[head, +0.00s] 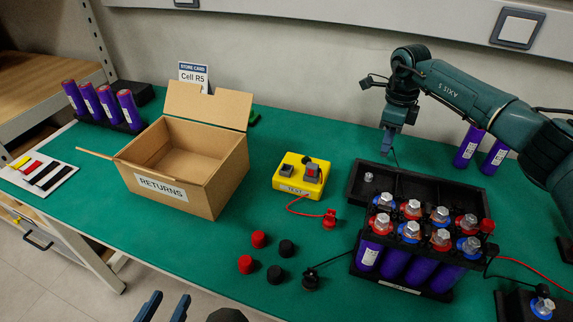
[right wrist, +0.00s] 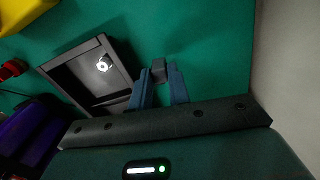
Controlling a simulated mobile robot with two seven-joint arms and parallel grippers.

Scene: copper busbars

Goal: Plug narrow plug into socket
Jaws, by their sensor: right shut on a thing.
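I cannot tell which is the narrow socket. My left gripper (head: 166,302) is at the bottom edge, its two blue fingers apart and empty.
A battery pack (head: 398,262) with several bolted terminals stands at the right, before the black tray (head: 440,181) holding a loose bolt (head: 368,178). A cardboard box (head: 201,192) stands left. Red caps (head: 258,239) and black caps (head: 286,248) lie in front; a red lead (head: 299,208) leaves the yellow box.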

